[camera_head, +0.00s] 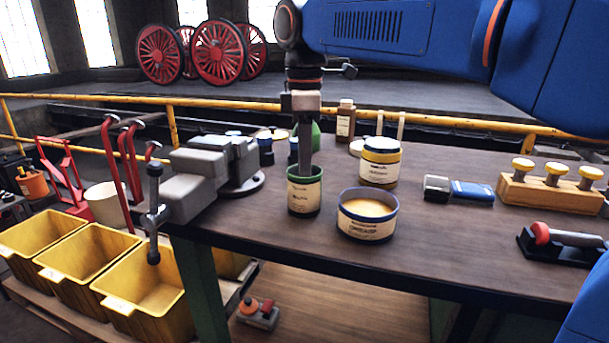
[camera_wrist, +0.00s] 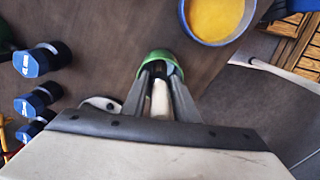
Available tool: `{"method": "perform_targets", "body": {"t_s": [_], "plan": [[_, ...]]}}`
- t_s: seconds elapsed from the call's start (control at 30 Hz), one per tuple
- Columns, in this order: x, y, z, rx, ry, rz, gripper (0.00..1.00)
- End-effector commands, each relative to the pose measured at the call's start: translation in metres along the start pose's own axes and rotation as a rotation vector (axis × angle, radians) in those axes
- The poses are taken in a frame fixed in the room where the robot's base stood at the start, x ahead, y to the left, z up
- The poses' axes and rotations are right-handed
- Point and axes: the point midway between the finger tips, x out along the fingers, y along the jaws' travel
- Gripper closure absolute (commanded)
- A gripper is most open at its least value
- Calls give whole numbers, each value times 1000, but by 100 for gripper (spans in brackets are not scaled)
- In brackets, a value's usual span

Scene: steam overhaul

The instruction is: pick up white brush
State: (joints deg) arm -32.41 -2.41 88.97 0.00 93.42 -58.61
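My gripper (camera_head: 304,172) points straight down over a green-rimmed can (camera_head: 305,194) on the workbench, its fingers at the can's mouth. In the wrist view, the two dark fingers (camera_wrist: 159,72) reach into the green can (camera_wrist: 158,57). A pale, whitish upright piece (camera_wrist: 160,99) shows between the fingers. It may be the white brush's handle, but no bristles show. I cannot tell whether the fingers touch it or are shut on it. The fingers and can wall hide the rest.
An open tin of yellow grease (camera_head: 367,213) stands right of the can, with a closed yellow tin (camera_head: 380,163) behind it. A grey vise (camera_head: 205,175) is at left. A stamp rack (camera_head: 550,188) is at right.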

Motion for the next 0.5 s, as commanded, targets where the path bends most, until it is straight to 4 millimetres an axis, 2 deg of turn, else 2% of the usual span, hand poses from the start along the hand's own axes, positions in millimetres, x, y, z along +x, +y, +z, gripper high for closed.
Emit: {"method": "perform_targets", "body": {"t_s": [0.3, 0.4, 0.5], "plan": [[5, 0, 0, 0, 0, 0, 74], [5, 0, 0, 0, 0, 0, 98], [5, 0, 0, 0, 0, 0, 100]]}}
